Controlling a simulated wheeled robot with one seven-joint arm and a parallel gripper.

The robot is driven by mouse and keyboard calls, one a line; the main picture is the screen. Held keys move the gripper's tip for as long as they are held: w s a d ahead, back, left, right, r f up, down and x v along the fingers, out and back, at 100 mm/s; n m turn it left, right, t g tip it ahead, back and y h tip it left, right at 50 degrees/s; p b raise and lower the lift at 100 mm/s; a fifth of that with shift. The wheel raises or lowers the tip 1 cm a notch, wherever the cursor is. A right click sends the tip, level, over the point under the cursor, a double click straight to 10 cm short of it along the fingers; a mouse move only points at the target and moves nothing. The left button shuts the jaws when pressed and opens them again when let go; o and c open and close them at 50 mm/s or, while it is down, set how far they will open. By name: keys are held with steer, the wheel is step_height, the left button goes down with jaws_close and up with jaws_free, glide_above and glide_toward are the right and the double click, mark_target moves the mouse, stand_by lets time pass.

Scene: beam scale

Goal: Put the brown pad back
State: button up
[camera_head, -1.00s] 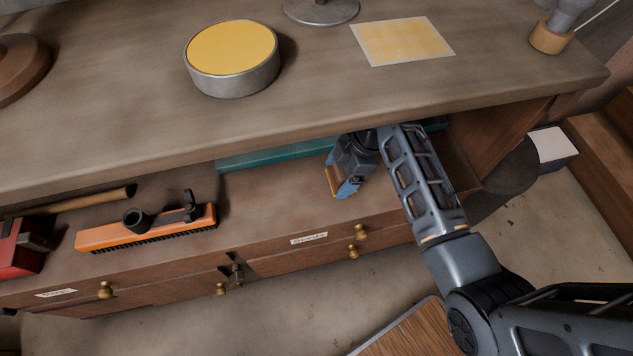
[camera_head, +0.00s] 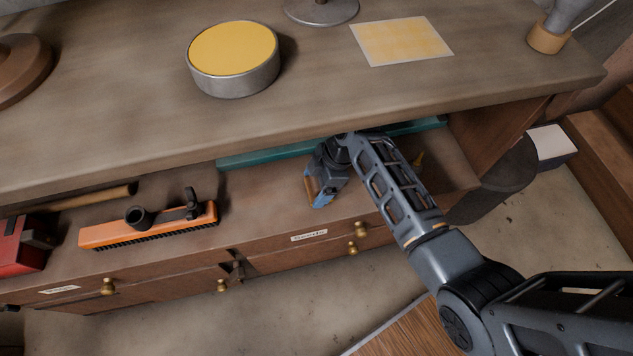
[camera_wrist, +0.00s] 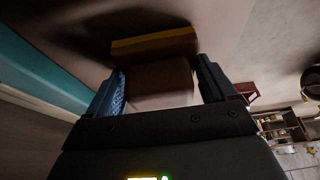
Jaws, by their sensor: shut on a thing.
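The brown pad (camera_wrist: 160,78) is between the two blue fingers of my gripper (camera_wrist: 163,88) in the wrist view. Its near part looks pale and a yellow-brown strip shows just beyond it; I cannot tell if the strip is part of the pad. In the head view my gripper (camera_head: 319,190) is in the open space under the worktop, above the shelf surface (camera_head: 260,200). A tan edge (camera_head: 310,189) shows at its fingers there. I cannot tell whether the pad touches the shelf.
A teal strip (camera_head: 265,156) runs along the back of the space, under the worktop (camera_head: 130,120). An orange brush (camera_head: 150,229) and red object (camera_head: 22,245) lie left. Shelf between brush and gripper is clear.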

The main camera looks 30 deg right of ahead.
steer(key=shift+f, duration=0.15)
steer(key=o, duration=0.8)
steer(key=shift+c, duration=0.2)
steer(key=shift+d+r, duration=0.15)
steer(key=shift+r, duration=0.35)
steer(key=v, duration=0.4)
steer(key=shift+s+d+r, duration=0.1)
steer(key=shift+d+r, duration=0.15)
steer(key=s+d, duration=0.1)
steer(key=d, duration=0.2)
steer(key=s+d+b, duration=0.1)
steer(key=d, duration=0.3)
steer(key=s+d+b, duration=0.1)
steer(key=d, duration=0.3)
steer(key=shift+s+f, duration=0.15)
steer(key=shift+s, duration=0.15)
